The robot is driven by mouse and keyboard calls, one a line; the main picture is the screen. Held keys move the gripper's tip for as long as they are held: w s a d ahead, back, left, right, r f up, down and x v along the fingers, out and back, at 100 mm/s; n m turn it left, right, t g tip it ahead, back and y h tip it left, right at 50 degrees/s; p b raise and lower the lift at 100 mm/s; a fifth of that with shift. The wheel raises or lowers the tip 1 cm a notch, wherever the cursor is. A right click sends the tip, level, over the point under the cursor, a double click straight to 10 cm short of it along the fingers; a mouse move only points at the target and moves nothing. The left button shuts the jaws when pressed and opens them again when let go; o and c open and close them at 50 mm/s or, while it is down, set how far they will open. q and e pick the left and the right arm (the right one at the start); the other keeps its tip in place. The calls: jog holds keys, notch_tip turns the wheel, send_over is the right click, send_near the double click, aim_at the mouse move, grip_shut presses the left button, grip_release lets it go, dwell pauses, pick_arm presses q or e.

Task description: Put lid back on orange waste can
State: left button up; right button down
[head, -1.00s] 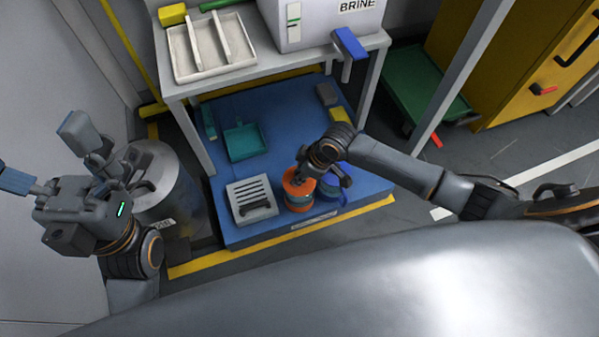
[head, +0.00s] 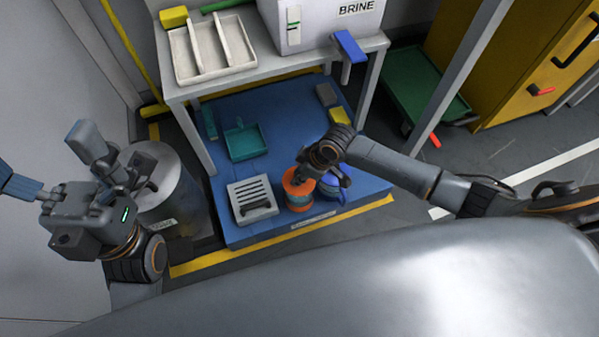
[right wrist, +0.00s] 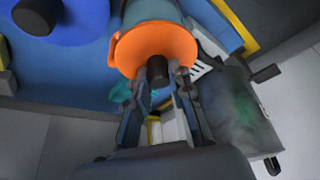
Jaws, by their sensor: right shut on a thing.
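The orange waste can (head: 299,201) stands on the blue platform, with a teal-grey band around its body. Its orange lid (right wrist: 150,45) has a dark knob (right wrist: 158,72), seen close in the right wrist view. My right gripper (head: 303,180) is shut on the lid's knob; its fingers (right wrist: 160,85) lie on either side of it. The lid is at the can's top, lined up with the body; I cannot tell whether it is fully seated. My left gripper (head: 52,163) is open and empty, far to the left with its fingers spread.
A blue can (head: 331,191) stands close on the right of the orange one. A grey slotted box (head: 252,199) is on its left. A teal dustpan (head: 244,142) lies farther back. A table (head: 275,71) overhangs the platform's rear. A grey drum (head: 170,195) stands at left.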

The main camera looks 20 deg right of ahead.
dwell(0.4)
jog(key=shift+f+p, duration=0.2)
jog(key=shift+p, duration=0.45)
dwell(0.9)
jog(key=c, duration=1.1)
grip_release()
jog(key=o, duration=0.5)
